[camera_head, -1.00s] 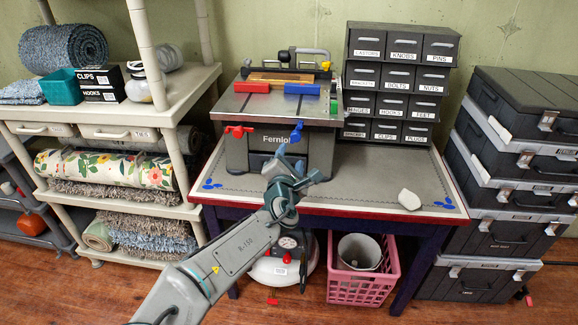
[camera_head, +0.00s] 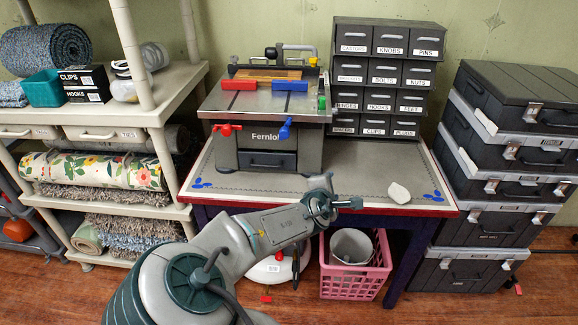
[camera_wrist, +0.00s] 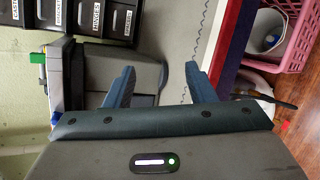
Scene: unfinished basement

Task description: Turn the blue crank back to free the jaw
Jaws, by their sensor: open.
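The blue crank (camera_head: 286,129) is on the front of the grey Fernlo machine (camera_head: 226,150), to the right of a red crank (camera_head: 226,129). A red jaw (camera_head: 239,84) and a blue jaw (camera_head: 290,85) lie on its top, beside a wooden piece (camera_head: 262,74). My gripper (camera_head: 352,203) is below and right of the blue crank, near the table's front edge, apart from it. In the wrist view my gripper (camera_wrist: 160,85) has its two blue fingers spread with nothing between them.
The machine stands on a red-edged table (camera_head: 360,180). A drawer cabinet (camera_head: 387,80) is behind right, a pale stone (camera_head: 399,192) at the table's right. A pink basket (camera_head: 355,268) is below, black cases (camera_head: 500,190) at right, shelves (camera_head: 100,125) at left.

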